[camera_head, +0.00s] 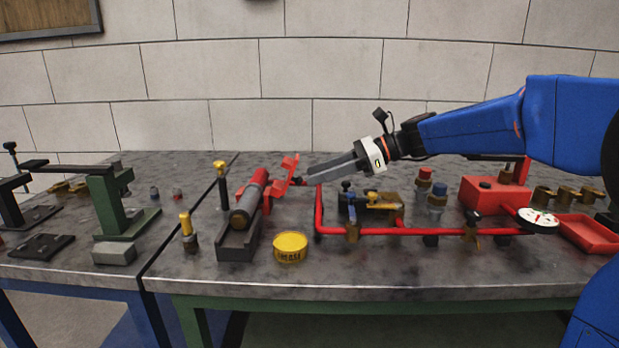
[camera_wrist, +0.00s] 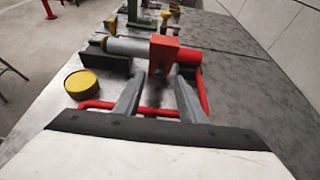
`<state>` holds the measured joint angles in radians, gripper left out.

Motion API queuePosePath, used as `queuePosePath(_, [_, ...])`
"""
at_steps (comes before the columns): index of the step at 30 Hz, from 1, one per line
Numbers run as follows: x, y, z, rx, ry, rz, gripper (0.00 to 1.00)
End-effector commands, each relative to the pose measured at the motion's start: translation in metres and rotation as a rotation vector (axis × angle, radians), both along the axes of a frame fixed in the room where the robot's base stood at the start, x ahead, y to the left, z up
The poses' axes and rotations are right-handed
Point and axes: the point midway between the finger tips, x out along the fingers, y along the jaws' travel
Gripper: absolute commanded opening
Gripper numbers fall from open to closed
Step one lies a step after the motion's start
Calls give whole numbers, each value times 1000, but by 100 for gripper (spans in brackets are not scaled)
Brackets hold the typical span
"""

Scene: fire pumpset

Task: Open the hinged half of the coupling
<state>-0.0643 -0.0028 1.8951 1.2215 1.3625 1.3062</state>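The coupling's red hinged half (camera_head: 286,172) stands swung up and tilted to the right of the pipe in the head view. In the wrist view this red piece (camera_wrist: 164,54) is just ahead of the fingertips. The grey and red pipe (camera_head: 247,206) lies in a dark cradle (camera_head: 237,243); it also shows in the wrist view (camera_wrist: 128,46). My gripper (camera_head: 312,175) is close to the right of the red half. Its two grey fingers (camera_wrist: 158,82) are apart, with nothing visibly clamped. I cannot tell whether a fingertip touches the red half.
Red piping (camera_head: 400,231) with brass valves runs along the right of the bench. A brass-based yellow-topped fitting (camera_head: 188,232) is at left. A red tray (camera_head: 588,234) lies at far right. The bench's front strip is mostly clear.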

Motion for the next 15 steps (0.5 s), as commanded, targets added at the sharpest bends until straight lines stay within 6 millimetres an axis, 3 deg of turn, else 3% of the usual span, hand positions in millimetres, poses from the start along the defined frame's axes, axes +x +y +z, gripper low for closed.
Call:
queuePosePath(6, [0, 21, -9, 1, 0, 1, 37])
queuePosePath(15, [1, 26, -11, 1, 0, -1, 37])
